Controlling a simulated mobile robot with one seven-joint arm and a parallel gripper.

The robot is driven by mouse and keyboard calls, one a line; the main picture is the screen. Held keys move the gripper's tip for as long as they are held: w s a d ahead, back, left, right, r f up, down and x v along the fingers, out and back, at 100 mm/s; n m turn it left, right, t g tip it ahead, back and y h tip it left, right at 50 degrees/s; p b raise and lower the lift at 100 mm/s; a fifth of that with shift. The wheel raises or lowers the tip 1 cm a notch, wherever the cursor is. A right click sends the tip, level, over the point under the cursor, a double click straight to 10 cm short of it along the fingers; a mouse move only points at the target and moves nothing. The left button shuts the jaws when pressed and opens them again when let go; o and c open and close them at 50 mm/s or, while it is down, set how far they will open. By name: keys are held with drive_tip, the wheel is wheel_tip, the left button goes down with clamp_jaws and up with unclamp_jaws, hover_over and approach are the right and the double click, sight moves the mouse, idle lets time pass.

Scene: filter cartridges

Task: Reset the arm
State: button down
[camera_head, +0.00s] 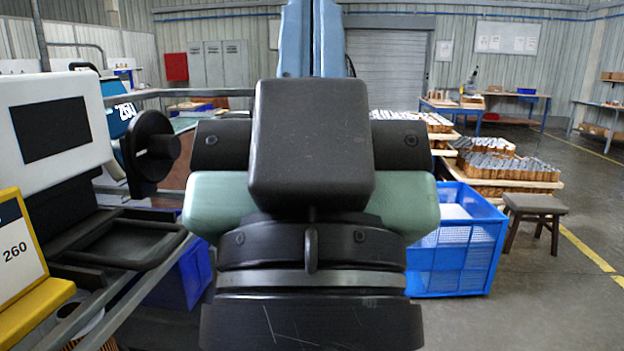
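My arm (311,150) stands upright close to the camera and fills the middle of the picture. Its black and pale green links block the view behind. No gripper fingers show, so I cannot see what my gripper holds, if anything.
A machine with a dark screen (50,130), a black knob (151,147) and a black tray (115,238) is close on the left, by a yellow-framed 260 sign (18,250). A blue crate (450,268), a stool (536,204) and stacked cartridges (508,167) stand right. Floor is clear at front right.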

wheel_tip(320, 180, up, 22)
drive_tip(key=p, duration=2)
drive_tip(key=shift+r, duration=0.25)
drive_tip(key=shift+a, duration=0.1)
